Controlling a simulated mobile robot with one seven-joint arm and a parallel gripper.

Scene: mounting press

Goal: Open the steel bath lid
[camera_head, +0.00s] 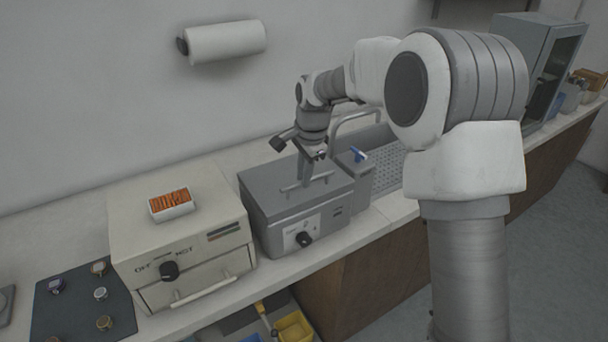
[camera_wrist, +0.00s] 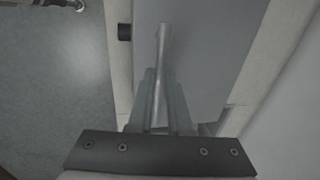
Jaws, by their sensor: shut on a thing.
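The steel bath (camera_head: 300,218) is a grey box on the counter, with a dark knob (camera_head: 304,239) and a dial plate on its front. Its flat lid (camera_head: 270,192) lies level on top and looks closed. A thin bar handle (camera_head: 318,179) runs across the lid. My gripper (camera_head: 305,182) reaches down from above and is shut on the handle near its middle. In the wrist view the lid (camera_wrist: 205,50) fills the centre, and the handle bar (camera_wrist: 161,45) runs between my fingers. The fingers hide part of the bar.
A sink tap (camera_head: 352,118) and perforated drainer (camera_head: 388,160) are close on the right. A paper roll (camera_head: 225,42) hangs on the wall behind.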

